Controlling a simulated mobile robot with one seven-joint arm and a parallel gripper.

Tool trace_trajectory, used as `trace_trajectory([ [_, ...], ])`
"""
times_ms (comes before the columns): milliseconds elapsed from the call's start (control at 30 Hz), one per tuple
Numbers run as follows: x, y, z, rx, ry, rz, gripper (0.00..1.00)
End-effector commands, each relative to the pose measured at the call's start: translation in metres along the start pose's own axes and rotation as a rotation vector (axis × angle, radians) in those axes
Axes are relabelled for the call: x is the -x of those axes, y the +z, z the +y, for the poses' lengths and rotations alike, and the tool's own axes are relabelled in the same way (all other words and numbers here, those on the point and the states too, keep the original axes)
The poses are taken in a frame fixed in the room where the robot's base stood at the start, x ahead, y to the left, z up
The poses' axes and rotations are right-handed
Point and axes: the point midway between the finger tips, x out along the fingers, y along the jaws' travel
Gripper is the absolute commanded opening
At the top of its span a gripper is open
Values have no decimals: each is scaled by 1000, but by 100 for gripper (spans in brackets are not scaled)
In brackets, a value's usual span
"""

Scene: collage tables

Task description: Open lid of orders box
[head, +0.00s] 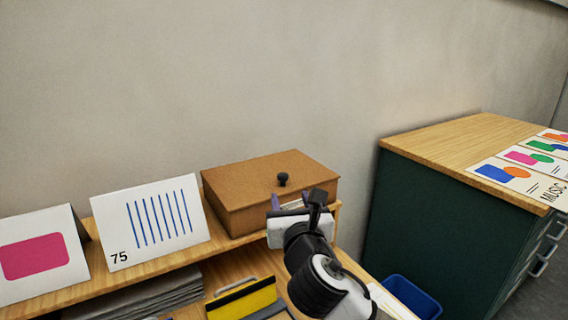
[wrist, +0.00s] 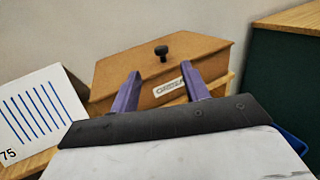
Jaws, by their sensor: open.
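The orders box (head: 240,185) is a brown box with its lid shut, on the right end of a raised wooden shelf against the wall. A small black knob (head: 282,179) stands on the lid near its front edge. In the wrist view the box (wrist: 120,75) shows a white label (wrist: 168,87) on its front, and the knob (wrist: 161,52) above it. My gripper (wrist: 163,88) is open and empty, its two purple fingers pointing at the box front, below the knob. In the head view my gripper (head: 287,204) covers the box's front right part. I cannot tell whether it touches the box.
A striped card marked 75 (head: 150,222) and a pink-patch card (head: 38,254) stand left of the box. Grey sheets and a yellow-black item (head: 243,299) lie below. A green cabinet (head: 430,215) and blue bin (head: 412,296) are right. The wall stands close behind the box.

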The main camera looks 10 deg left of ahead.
Motion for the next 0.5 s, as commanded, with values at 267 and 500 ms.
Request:
trace_trajectory([
  [267,-64,0,0,-2,-2,3,46],
  [500,-97,0,-1,-2,-2,1,46],
])
